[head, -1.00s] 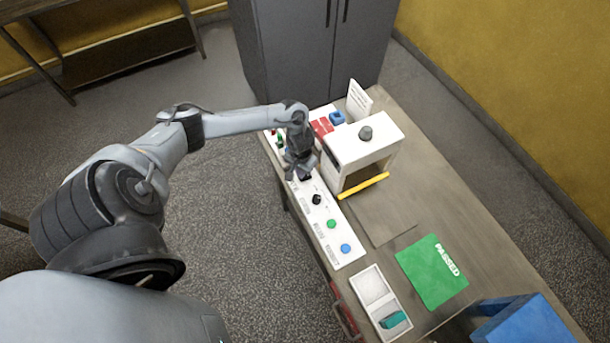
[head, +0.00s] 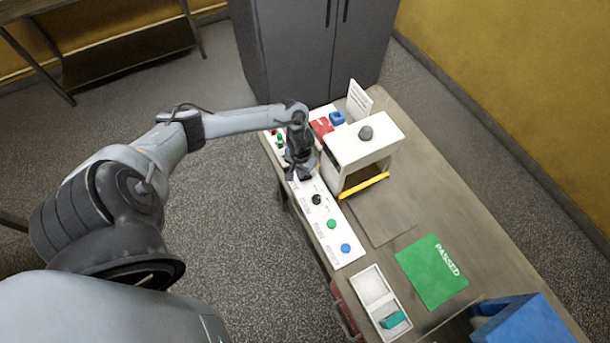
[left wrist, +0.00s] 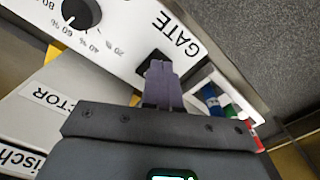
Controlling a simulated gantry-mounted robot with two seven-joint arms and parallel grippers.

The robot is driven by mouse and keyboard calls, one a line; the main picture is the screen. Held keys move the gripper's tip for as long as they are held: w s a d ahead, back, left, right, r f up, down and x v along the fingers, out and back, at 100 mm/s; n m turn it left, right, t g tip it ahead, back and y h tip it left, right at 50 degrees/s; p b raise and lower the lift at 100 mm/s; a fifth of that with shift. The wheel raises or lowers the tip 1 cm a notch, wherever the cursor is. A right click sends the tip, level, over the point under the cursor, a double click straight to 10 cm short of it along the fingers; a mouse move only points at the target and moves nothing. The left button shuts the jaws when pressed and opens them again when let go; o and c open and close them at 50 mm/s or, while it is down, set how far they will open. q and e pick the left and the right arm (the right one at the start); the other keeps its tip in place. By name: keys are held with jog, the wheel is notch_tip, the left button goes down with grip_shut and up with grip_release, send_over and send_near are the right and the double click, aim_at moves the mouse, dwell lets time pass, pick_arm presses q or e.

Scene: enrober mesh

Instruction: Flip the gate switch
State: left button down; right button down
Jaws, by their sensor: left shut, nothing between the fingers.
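The white control panel (head: 345,253) runs along the left edge of the table. In the left wrist view the word GATE (left wrist: 180,36) is printed on the panel (left wrist: 125,35), and a black switch (left wrist: 150,58) sits beside it, partly hidden by my fingers. My left gripper (left wrist: 159,68) is shut and empty, its fingertips right at the switch. Whether they touch it, and which way the switch is tipped, I cannot tell. In the head view my left gripper (head: 298,176) points down over the panel. My right gripper is not in view.
A black dial (head: 316,199), a green button (head: 331,224) and a blue button (head: 345,248) lie along the panel. A white box-shaped housing (head: 368,145) with a yellow bar (head: 364,186) stands close beside my gripper. A green PASSED mat (head: 425,283) lies farther along.

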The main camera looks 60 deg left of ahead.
pick_arm(q)
jog(key=shift+f, duration=0.3)
dwell(0.5)
jog(key=shift+f+b, duration=0.45)
jog(key=shift+f, duration=0.2)
dwell(0.4)
notch_tip(320, 180, up, 3)
jog(key=p, duration=0.4)
jog(key=shift+r, duration=0.1)
notch_tip(320, 180, up, 4)
jog(key=p, duration=0.5)
dwell(0.4)
